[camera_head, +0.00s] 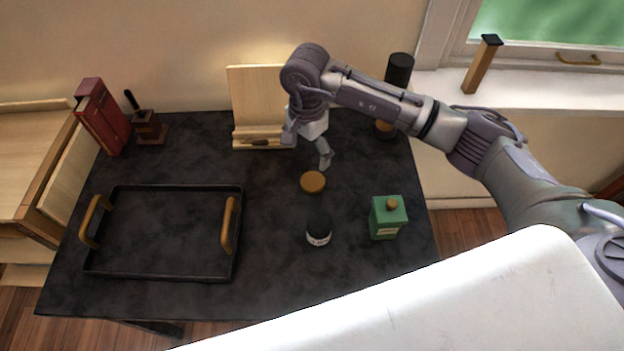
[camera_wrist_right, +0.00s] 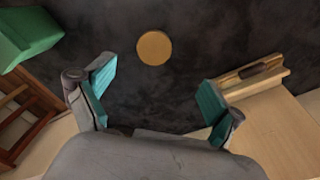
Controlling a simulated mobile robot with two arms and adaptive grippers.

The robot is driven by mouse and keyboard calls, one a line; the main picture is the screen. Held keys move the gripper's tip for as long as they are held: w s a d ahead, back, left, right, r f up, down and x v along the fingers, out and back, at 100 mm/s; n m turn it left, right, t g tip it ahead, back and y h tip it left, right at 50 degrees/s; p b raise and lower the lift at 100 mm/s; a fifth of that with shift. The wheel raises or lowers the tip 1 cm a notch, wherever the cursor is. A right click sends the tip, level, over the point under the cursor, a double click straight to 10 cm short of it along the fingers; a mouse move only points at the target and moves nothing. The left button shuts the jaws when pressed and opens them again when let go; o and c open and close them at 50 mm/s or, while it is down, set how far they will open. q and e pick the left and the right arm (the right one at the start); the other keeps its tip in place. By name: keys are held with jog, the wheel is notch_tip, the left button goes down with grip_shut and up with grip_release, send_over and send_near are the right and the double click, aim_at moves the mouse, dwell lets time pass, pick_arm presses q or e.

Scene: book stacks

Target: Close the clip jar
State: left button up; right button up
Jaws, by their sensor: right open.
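A dark round jar (camera_head: 319,234) with a white label stands on the black table, front of centre; I take it for the clip jar. Its dark top shows no separate lid. A round wooden disc (camera_head: 313,182), like a lid, lies flat behind it, apart from the jar. The disc also shows in the wrist view (camera_wrist_right: 154,48). My right gripper (camera_head: 306,153) is open and empty, above and behind the disc. Its two teal-padded fingers (camera_wrist_right: 156,80) are spread wide in the wrist view. The jar is not in the wrist view. My left gripper is not in view.
A green tin (camera_head: 385,222) stands right of the jar. A black tray (camera_head: 165,277) with wooden handles fills the table's left. A wooden stand (camera_head: 250,95) is at the back, near my gripper. A red book (camera_head: 104,120) and a small wooden item (camera_head: 150,128) are back left.

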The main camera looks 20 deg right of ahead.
send_over(313, 181)
jog(key=a, duration=0.1)
jog(key=f, duration=0.4)
jog(key=shift+w+f, duration=0.2)
jog(key=shift+f, duration=0.5)
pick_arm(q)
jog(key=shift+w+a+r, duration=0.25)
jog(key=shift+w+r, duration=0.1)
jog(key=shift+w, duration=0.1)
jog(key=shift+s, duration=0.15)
pick_arm(e)
jog(key=shift+f+p, duration=0.2)
jog(key=shift+p, duration=0.15)
jog(key=f, duration=0.1)
jog(key=d+f+p, duration=0.1)
jog(key=f, duration=0.1)
jog(key=shift+s+f, duration=0.2)
jog(key=shift+f, duration=0.1)
jog(key=shift+a+f, duration=0.1)
jog(key=shift+f, duration=0.5)
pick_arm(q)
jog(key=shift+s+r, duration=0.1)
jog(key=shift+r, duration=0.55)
pick_arm(e)
jog(key=shift+c, duration=0.4)
